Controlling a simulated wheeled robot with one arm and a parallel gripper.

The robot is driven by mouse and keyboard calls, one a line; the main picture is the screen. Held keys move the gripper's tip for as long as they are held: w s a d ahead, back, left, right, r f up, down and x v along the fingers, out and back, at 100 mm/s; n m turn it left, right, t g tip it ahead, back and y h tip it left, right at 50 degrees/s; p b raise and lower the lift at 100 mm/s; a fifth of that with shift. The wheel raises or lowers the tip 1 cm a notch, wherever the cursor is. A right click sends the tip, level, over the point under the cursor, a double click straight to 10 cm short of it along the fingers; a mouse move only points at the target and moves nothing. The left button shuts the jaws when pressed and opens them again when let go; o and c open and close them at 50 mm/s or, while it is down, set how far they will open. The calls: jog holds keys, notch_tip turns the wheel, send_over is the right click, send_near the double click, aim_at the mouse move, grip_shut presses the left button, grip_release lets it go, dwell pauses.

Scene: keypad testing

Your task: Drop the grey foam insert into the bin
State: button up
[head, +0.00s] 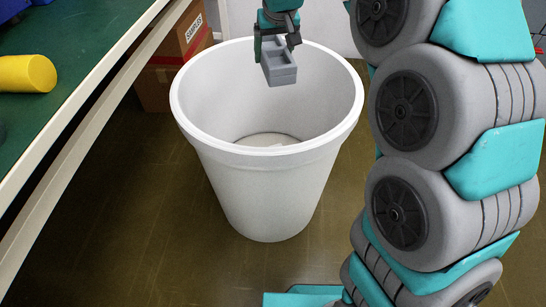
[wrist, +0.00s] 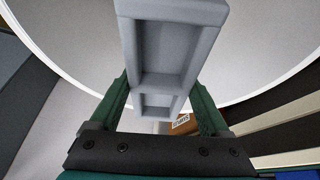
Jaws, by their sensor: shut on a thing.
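The grey foam insert (head: 279,67) is a small block with rectangular recesses. My gripper (head: 276,46) is shut on it and holds it over the far part of the open white bin (head: 265,160). In the wrist view the insert (wrist: 170,50) sits between the green fingers of my gripper (wrist: 158,105), with its recesses facing the camera. The bin's pale inside and curved rim (wrist: 60,72) show behind it. The bin stands upright on the floor; part of its bottom shows in the head view.
A green-topped table (head: 75,50) with a pale edge stands at the left, with a yellow cylinder (head: 27,73) on it. A cardboard box (head: 170,62) stands behind the bin, to the left. The brown floor (head: 130,220) in front of the bin is clear.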

aim_at(277, 53)
notch_tip(277, 53, down, 5)
jog(key=shift+f+b, duration=0.1)
jog(key=shift+b, duration=1)
jog(key=o, duration=1.2)
jog(key=shift+c, duration=0.2)
jog(key=v, duration=0.8)
jog(key=shift+f, duration=0.1)
